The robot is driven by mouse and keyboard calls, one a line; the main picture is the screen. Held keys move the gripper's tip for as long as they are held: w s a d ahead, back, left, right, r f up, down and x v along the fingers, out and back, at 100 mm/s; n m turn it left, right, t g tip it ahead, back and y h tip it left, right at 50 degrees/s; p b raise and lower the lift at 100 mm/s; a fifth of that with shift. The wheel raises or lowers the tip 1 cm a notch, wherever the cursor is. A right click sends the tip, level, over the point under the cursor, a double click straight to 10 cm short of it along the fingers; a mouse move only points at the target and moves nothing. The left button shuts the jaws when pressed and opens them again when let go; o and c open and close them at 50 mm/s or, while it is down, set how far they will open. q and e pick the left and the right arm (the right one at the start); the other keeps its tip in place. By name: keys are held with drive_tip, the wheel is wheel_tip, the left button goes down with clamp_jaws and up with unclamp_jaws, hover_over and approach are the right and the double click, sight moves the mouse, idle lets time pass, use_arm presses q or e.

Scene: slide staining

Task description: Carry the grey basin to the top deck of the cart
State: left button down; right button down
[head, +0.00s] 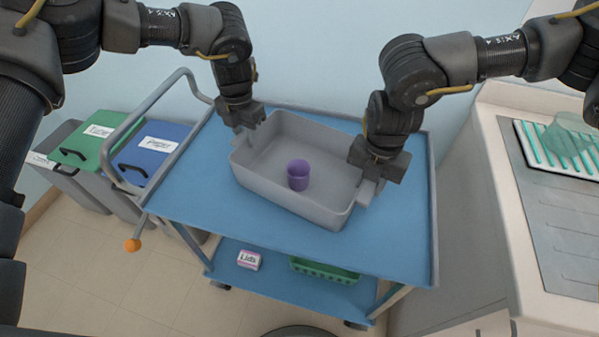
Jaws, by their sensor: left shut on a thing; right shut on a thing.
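The grey basin (291,204) is at the top deck (393,245) of the blue cart, set at a slant to its edges. A purple cup (298,176) stands inside the basin. My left gripper (247,128) is shut on the basin's left end. My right gripper (370,182) is shut on its right end. Both gripper bodies hide the parts of the rim that they hold. I cannot tell whether the basin's underside touches the deck or hangs just above it.
The lower shelf holds a box marked Lids (249,260) and a green basket (325,271). Bins with a green lid (92,139) and a blue lid (152,152) stand left. A counter (520,240) with a striped rack (560,150) is right. Deck room is free around the basin.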

use_arm(q)
drive_tip(key=c, duration=1)
unclamp_jaws()
drive_tip(key=shift+f, duration=0.15)
drive_tip(key=shift+c, duration=0.2)
use_arm(e)
drive_tip(key=c, duration=1)
unclamp_jaws()
drive_tip(key=shift+f, duration=0.15)
drive_tip(key=shift+c, duration=0.2)
use_arm(q)
wheel_tip(320, 180, up, 12)
use_arm(e)
wheel_tip(320, 180, up, 12)
